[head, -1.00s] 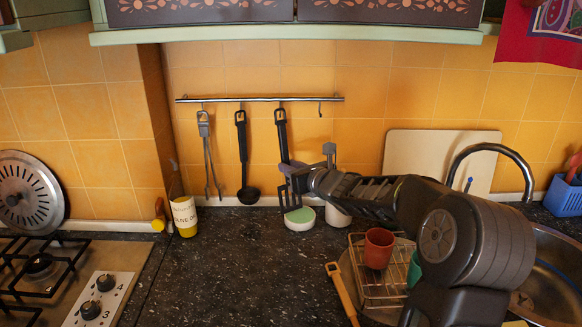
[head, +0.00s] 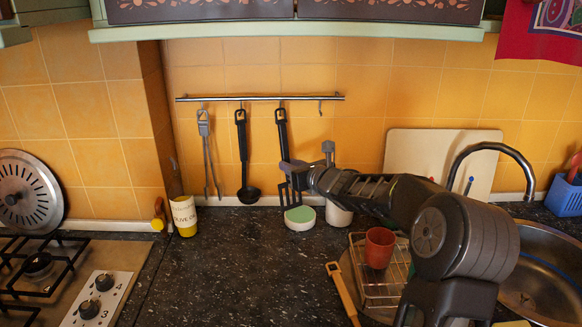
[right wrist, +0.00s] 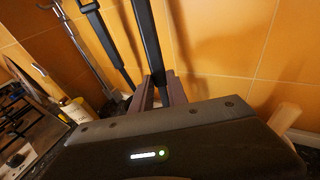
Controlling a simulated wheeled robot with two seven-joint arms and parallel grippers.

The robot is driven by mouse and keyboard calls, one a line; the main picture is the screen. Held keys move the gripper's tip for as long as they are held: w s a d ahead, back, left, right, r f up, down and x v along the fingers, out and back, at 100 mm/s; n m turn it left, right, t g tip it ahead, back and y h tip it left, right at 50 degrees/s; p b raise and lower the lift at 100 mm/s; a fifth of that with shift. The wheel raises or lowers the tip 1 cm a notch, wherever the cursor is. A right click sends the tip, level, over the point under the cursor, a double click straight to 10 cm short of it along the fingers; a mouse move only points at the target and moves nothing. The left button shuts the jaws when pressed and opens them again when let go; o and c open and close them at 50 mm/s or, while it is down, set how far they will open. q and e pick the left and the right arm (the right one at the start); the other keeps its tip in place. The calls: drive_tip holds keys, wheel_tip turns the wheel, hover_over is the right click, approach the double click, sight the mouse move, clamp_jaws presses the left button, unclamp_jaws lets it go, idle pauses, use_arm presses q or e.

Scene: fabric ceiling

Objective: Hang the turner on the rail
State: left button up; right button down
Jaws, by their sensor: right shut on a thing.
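The turner (head: 282,133) is black with a slotted head and stands upright below the right part of the rail (head: 230,98). Its top is close to the rail at a hook; I cannot tell whether the hook carries it. My right gripper (head: 290,169) is shut on the lower part of its handle and covers part of it. In the right wrist view the turner's handle (right wrist: 148,40) rises from between the fingers (right wrist: 158,90). My left gripper is not in view.
Tongs (head: 206,150) and a black ladle (head: 242,150) hang left of the turner. An empty hook (head: 320,108) is to its right. A white-and-green round container (head: 299,218) sits below. A dish rack with a red cup (head: 379,248) stands at the right. The middle counter is clear.

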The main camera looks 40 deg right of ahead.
drive_tip(key=c, duration=1.2)
unclamp_jaws()
drive_tip(key=b+v, duration=0.1)
drive_tip(key=v, duration=0.7)
drive_tip(key=shift+f, duration=0.1)
